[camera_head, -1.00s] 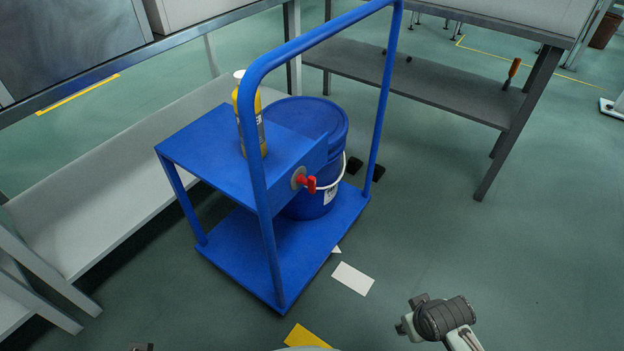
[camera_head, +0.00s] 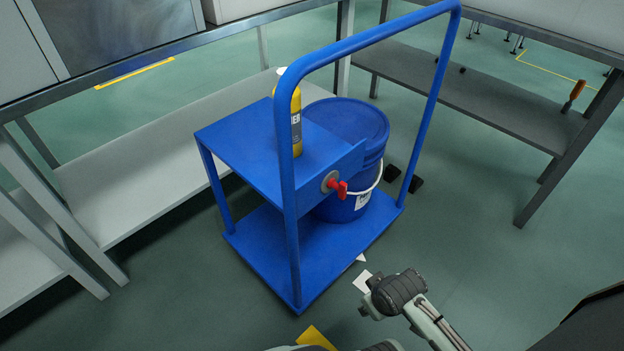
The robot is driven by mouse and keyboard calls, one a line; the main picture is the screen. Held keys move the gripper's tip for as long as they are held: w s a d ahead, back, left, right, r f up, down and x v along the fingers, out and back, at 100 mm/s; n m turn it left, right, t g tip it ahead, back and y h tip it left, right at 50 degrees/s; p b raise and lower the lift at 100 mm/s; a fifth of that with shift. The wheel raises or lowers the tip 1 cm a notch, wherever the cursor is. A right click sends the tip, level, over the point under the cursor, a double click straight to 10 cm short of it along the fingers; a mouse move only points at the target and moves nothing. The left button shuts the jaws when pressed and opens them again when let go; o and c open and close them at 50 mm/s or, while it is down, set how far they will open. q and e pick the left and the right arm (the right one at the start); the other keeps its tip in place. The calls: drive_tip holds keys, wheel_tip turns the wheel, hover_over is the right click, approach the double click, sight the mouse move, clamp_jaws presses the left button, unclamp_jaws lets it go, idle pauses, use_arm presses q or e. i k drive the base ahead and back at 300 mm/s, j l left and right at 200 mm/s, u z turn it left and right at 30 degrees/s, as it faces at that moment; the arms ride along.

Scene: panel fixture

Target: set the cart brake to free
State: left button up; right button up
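A blue cart (camera_head: 262,246) with a tall blue push handle stands in the middle of the head view. A red lever (camera_head: 338,187) on a round grey plate (camera_head: 328,181) sits on the side of its upper shelf, near the handle. One of my arms shows at the lower right, in front of the cart and apart from it. My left gripper is not in view.
A yellow bottle (camera_head: 296,124) stands on the cart's upper shelf, and a blue bucket (camera_head: 372,137) on its lower deck. Grey benches stand at left (camera_head: 140,160) and behind at right (camera_head: 490,105).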

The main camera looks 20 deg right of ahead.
sight(341, 187)
drive_tip(key=l+u, duration=0.3)
drive_tip(key=l, duration=0.25)
drive_tip(key=k+l+u, duration=0.15)
drive_tip(key=l+u, duration=0.15)
drive_tip(key=l, duration=0.2)
drive_tip(key=k+l, duration=0.1)
drive_tip(key=l, duration=0.3)
drive_tip(key=k+l+u, duration=0.1)
drive_tip(key=l, duration=0.25)
drive_tip(key=k+l, duration=0.15)
drive_tip(key=l, duration=0.25)
drive_tip(key=u, duration=0.05)
